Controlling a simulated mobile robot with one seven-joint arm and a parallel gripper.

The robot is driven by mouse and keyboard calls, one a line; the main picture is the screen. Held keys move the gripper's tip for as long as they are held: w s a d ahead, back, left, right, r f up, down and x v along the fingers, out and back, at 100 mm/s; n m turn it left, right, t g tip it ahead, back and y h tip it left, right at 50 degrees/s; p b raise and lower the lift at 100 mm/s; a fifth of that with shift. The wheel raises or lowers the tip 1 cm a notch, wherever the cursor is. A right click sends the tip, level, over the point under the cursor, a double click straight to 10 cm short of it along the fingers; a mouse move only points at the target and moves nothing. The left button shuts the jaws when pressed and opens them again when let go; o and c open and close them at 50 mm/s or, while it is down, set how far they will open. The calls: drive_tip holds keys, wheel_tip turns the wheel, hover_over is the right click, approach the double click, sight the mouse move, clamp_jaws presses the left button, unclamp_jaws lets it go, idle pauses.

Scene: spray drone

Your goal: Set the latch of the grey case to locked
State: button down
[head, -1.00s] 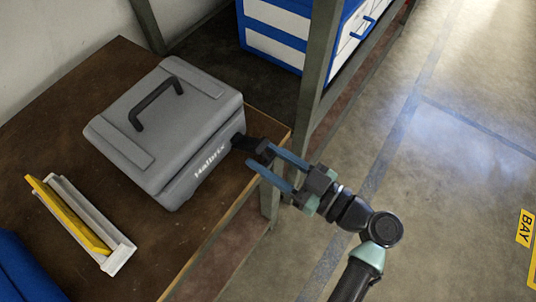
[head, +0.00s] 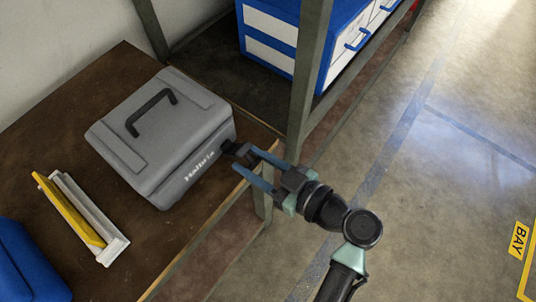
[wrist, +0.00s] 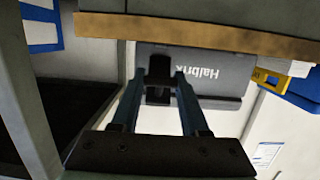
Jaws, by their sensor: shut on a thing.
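The grey case (head: 165,135) sits closed on the brown table, its black handle (head: 152,110) on top of the lid. A black latch (head: 229,147) is on its front side, right of the white lettering, close to the case wall. My gripper (head: 241,158) is at the table's front edge, its two blue fingers shut on the latch. In the wrist view the latch (wrist: 158,97) shows between the fingers (wrist: 168,80), in front of the case (wrist: 215,72). The fingers hide part of the latch, so its exact setting is hard to tell.
A yellow and white tool or holder (head: 85,220) lies left of the case on the table (head: 120,275), with a blue object (head: 25,265) at lower left. A metal post (head: 305,85) and blue-white drawers (head: 290,45) stand behind. The floor at right is clear.

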sight(244, 149)
wheel_tip(244, 149, up, 2)
drive_tip(key=g+h+p, duration=0.1)
drive_tip(key=p, duration=0.2)
drive_tip(key=shift+w+r, duration=0.1)
drive_tip(key=shift+r, duration=0.1)
drive_tip(key=r+g+h+p, duration=0.1)
drive_tip(key=p, duration=0.1)
drive_tip(key=a+h+p, duration=0.1)
drive_tip(key=p, duration=0.1)
drive_tip(key=shift+w+r+g+h+p, duration=0.2)
drive_tip(key=shift+r+g+h+p, duration=0.1)
drive_tip(key=shift+r+g+p, duration=0.1)
drive_tip(key=g+h+p, duration=0.1)
drive_tip(key=p, duration=0.1)
drive_tip(key=a+r+h+p, duration=0.1)
drive_tip(key=p, duration=0.2)
drive_tip(key=shift+w+g, duration=0.4)
drive_tip(key=shift+w+a+r+g+h+p, duration=0.15)
drive_tip(key=shift+g+h+p, duration=0.1)
drive_tip(key=shift+h+p, duration=0.3)
drive_tip(key=shift+w+a+f+g+h+p, duration=0.1)
drive_tip(key=shift+g+h+p, duration=0.2)
drive_tip(key=shift+p, duration=0.3)
drive_tip(key=shift+s, duration=0.1)
drive_tip(key=shift+c, duration=2)
unclamp_jaws()
